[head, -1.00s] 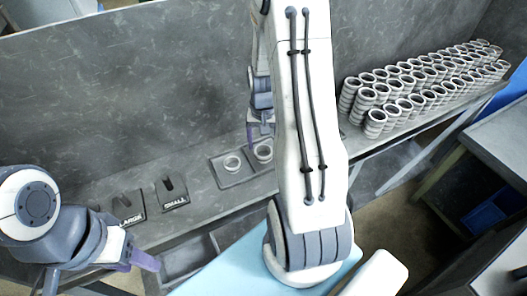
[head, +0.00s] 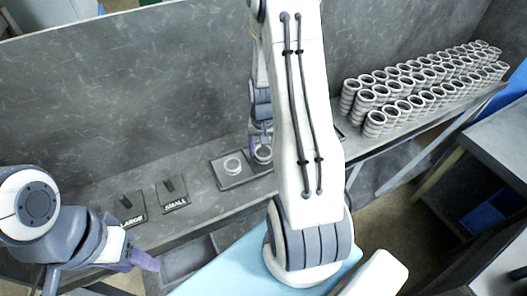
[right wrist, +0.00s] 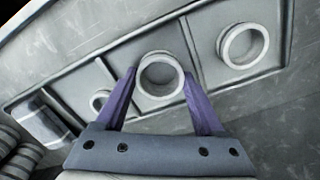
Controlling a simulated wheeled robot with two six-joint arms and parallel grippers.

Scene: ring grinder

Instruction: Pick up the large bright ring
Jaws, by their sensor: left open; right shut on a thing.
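The large bright ring (right wrist: 160,75) is pale and lies in a middle compartment of a grey tray (right wrist: 130,48). My right gripper (head: 260,145) has its purple fingers on either side of this ring and is shut on it; the fingers also show in the right wrist view (right wrist: 160,90). The ring (head: 263,155) still sits at tray level, partly covered by the fingers in the head view. My left gripper (head: 145,262) is open and empty at the lower left, away from the tray.
A smaller ring (right wrist: 100,100) lies on the other side. Holders marked LARGE (head: 130,210) and SMALL (head: 173,194) stand to the left. Many stacked rings (head: 400,95) fill the bench's right part.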

